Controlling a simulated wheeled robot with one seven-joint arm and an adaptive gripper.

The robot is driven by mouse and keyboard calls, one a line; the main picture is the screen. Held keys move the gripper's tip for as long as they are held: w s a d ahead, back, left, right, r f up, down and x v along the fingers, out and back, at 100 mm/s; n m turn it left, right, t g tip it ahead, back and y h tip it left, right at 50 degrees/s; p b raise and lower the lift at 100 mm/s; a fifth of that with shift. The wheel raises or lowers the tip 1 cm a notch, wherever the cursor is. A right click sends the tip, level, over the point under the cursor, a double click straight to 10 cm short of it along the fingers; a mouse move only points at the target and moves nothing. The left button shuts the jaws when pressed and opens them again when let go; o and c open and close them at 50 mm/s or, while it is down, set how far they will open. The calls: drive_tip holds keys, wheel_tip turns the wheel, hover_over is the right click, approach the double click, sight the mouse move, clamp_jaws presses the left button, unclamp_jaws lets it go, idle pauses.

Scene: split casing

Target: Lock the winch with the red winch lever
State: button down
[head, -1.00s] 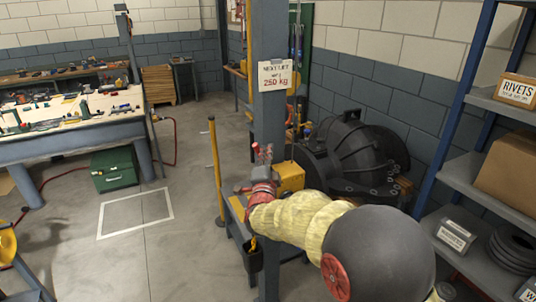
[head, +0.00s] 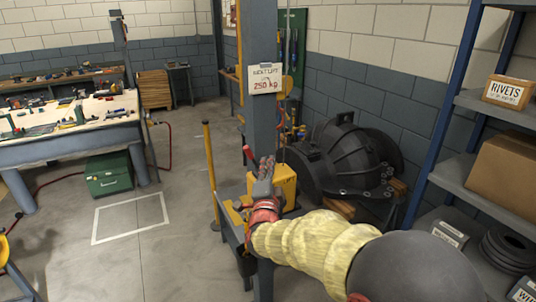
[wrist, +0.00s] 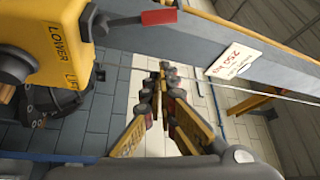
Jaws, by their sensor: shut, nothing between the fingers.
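The red winch lever (head: 248,155) stands up at the left of the yellow winch box (head: 286,181) on the blue-grey post. In the wrist view the lever's red grip (wrist: 159,17) is at the top, on a dark bar running to the yellow winch housing (wrist: 55,45). The housing carries the words LOWER and LIFT. My gripper (head: 265,162) is in front of the winch, fingers upward, just right of the lever in the head view. In the wrist view my gripper (wrist: 165,72) has its fingers together and empty, below the red grip and apart from it in the picture.
The post (head: 262,120) carries a 250 kg sign (head: 262,79). A yellow upright bar (head: 211,170) stands left of the winch. A large black casing (head: 345,160) lies behind it at the right. Shelves (head: 465,175) stand far right.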

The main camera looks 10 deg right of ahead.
drive_tip(key=v, duration=0.2)
drive_tip(key=shift+s+a+f, duration=0.1)
drive_tip(key=shift+s+f, duration=0.1)
drive_tip(key=shift+s, duration=0.1)
